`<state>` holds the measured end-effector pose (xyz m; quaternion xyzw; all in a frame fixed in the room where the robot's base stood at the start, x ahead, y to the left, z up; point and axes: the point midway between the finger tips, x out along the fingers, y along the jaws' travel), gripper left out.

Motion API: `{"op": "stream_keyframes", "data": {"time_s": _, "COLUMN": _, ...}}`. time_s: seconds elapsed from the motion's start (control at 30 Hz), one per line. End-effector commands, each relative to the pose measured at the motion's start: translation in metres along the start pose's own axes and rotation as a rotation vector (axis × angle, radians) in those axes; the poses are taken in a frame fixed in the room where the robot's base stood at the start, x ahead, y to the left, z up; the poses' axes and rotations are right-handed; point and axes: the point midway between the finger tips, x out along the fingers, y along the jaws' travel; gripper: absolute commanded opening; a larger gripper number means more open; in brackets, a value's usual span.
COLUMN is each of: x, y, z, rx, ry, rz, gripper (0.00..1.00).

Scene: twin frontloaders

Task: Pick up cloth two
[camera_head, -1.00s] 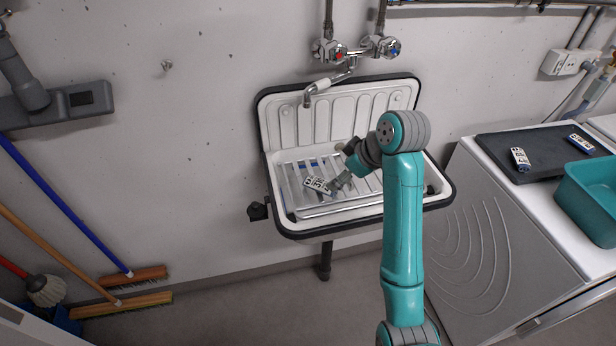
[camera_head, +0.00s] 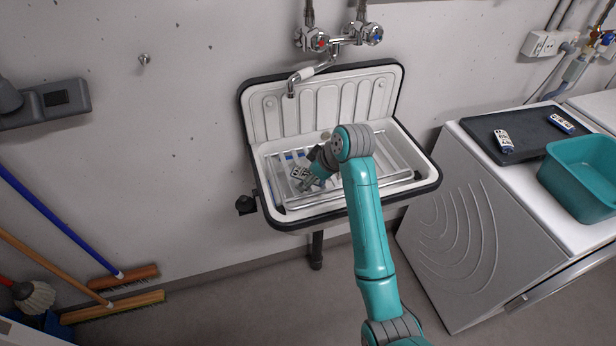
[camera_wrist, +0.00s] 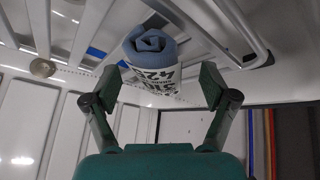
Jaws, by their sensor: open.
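A rolled blue cloth (camera_wrist: 150,45) with a white printed band shows large in the wrist view. In the head view the rolled cloth (camera_head: 299,173) lies on the rack in the sink, partly hidden by my gripper. My gripper (camera_wrist: 158,84) is open, with one finger on each side of the cloth's near part in the wrist view. I cannot tell whether the fingers touch it. Two similar labelled rolls, one (camera_head: 504,141) and another (camera_head: 562,123), lie on the dark mat at the right. I cannot read which one is cloth two.
The white sink (camera_head: 262,215) has a dark rim and a slatted rack (camera_head: 375,165). A tap (camera_head: 305,74) hangs above it. A dark mat (camera_head: 530,129) and a teal basin (camera_head: 580,185) stand on the washing machine (camera_head: 450,235) at the right. Brooms (camera_head: 120,305) lean at the left.

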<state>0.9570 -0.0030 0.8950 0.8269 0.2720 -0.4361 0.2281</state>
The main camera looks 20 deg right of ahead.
Motion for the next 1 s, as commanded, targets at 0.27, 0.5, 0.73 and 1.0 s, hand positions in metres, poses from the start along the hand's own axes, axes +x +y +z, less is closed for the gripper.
{"op": "stream_keyframes", "data": {"time_s": 0.27, "x": 0.004, "y": 0.0, "z": 0.0, "rx": 0.0, "ry": 0.0, "rz": 0.0, "gripper": 0.85}}
{"op": "stream_keyframes", "data": {"time_s": 0.5, "x": 0.004, "y": 0.0, "z": 0.0, "rx": 0.0, "ry": 0.0, "rz": 0.0, "gripper": 0.3}}
{"op": "stream_keyframes", "data": {"time_s": 0.73, "x": 0.004, "y": 0.0, "z": 0.0, "rx": 0.0, "ry": 0.0, "rz": 0.0, "gripper": 0.13}}
{"op": "stream_keyframes", "data": {"time_s": 1.0, "x": -0.012, "y": 0.004, "z": -0.011, "rx": 0.0, "ry": 0.003, "rz": 0.003, "gripper": 0.12}}
